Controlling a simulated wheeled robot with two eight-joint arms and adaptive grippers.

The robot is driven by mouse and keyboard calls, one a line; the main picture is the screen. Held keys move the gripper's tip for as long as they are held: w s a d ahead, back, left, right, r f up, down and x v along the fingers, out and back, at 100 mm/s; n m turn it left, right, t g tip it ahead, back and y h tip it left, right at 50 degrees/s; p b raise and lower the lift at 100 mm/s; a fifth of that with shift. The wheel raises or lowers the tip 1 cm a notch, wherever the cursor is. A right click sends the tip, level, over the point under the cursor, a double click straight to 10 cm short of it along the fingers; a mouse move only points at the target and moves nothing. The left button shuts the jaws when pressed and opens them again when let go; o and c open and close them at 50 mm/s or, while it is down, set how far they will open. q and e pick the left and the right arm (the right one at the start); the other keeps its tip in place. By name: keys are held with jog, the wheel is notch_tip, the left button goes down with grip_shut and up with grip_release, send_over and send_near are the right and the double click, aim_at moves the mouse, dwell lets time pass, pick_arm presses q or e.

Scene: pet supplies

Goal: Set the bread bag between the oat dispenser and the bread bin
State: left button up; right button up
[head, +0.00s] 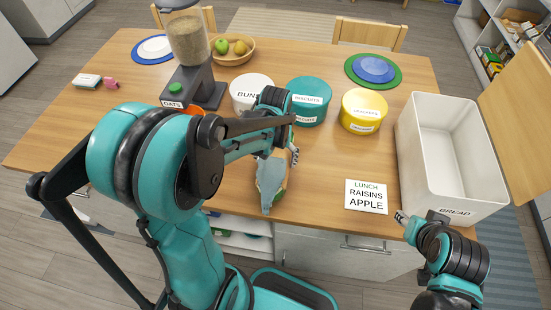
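The bread bag (270,184), pale blue-grey with a tan edge, is near the table's front edge, left of centre. My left gripper (282,154) is at the bag's top end. One fingertip shows beside the bag; the other is hidden, so its grip is unclear. The oat dispenser (188,42) has a clear hopper on a dark base labelled OATS, and stands at the back left, partly behind my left arm. The bread bin (408,155) is a large white open box labelled BREAD at the right. My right gripper (401,217) is by its front left corner, its opening unclear.
Bun (240,95), teal biscuit (310,86) and yellow cracker (361,103) tins stand in a row between dispenser and bin. A lunch card (366,197) lies in front. Behind are a fruit bowl (246,56) and plates (390,82). Table before the tins is mostly bare.

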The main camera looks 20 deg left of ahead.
pick_arm(q)
jog(key=shift+o, duration=0.6)
jog(key=shift+r, duration=0.1)
jog(key=shift+r+p, duration=0.3)
jog(key=shift+r, duration=0.1)
notch_tip(320, 180, up, 11)
jog(key=p, duration=0.3)
jog(key=shift+r, duration=0.1)
jog(key=s+d+m+t, duration=0.1)
jog(key=s+t, duration=0.1)
jog(key=s+d+r+t, duration=0.1)
jog(key=s+t, duration=0.1)
jog(key=s, duration=0.1)
jog(key=s+d+r+m+t, duration=0.1)
jog(key=s+t, duration=0.1)
jog(key=s, duration=0.1)
jog(key=shift+s+d+r+m, duration=0.2)
jog(key=shift+m, duration=0.1)
jog(key=shift+s+d+f+t, duration=0.1)
jog(key=shift+s+d+t, duration=0.15)
jog(key=shift+t, duration=0.35)
